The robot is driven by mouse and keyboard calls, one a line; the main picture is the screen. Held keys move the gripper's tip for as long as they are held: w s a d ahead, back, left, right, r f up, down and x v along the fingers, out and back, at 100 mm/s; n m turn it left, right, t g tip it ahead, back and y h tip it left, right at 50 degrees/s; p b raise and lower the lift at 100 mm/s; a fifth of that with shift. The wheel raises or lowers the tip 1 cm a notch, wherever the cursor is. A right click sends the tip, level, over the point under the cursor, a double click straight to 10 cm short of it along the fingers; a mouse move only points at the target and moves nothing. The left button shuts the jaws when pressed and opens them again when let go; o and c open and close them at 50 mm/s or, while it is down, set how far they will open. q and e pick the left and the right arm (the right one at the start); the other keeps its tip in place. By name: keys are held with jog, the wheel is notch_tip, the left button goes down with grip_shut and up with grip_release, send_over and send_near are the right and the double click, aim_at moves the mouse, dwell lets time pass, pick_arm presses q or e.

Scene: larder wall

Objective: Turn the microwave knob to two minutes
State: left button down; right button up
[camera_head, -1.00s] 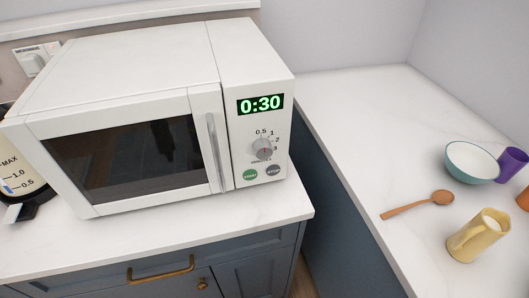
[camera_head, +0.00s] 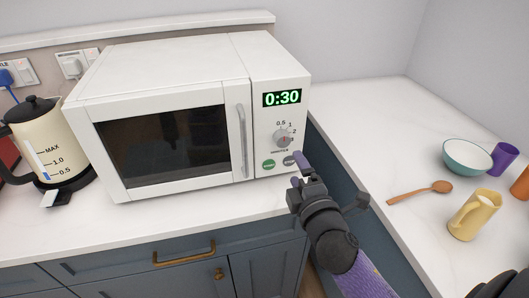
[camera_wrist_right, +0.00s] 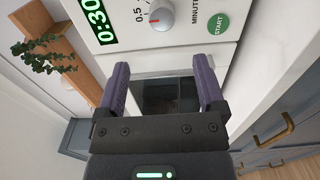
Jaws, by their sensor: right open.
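The white microwave (camera_head: 160,75) stands on the counter with its door shut, and its green display (camera_head: 282,98) reads 0:30. The grey round knob (camera_head: 283,139) sits below the display, with a dial marked 0.5, 1, 2 and 3 around it. My right gripper (camera_head: 300,168) is just below and right of the knob in the head view, apart from it. In the right wrist view, the gripper (camera_wrist_right: 164,88) is open and empty, and the knob (camera_wrist_right: 161,16) shows beyond the fingertips with a red pointer mark. My left gripper is not in view.
Green start (camera_head: 268,164) and grey stop buttons lie below the knob. A cream kettle (camera_head: 45,140) stands left of the microwave. On the right counter are a wooden spoon (camera_head: 420,192), a teal bowl (camera_head: 467,157), a yellow jug (camera_head: 474,215) and a purple cup (camera_head: 503,158).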

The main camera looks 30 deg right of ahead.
aim_at(284, 143)
jog(key=x, duration=0.4)
jog(key=b+x, duration=0.1)
jog(key=x, duration=0.4)
jog(key=shift+w+d+f, duration=0.1)
jog(key=shift+w+d, duration=0.1)
jog(key=shift+d, duration=0.1)
grip_shut()
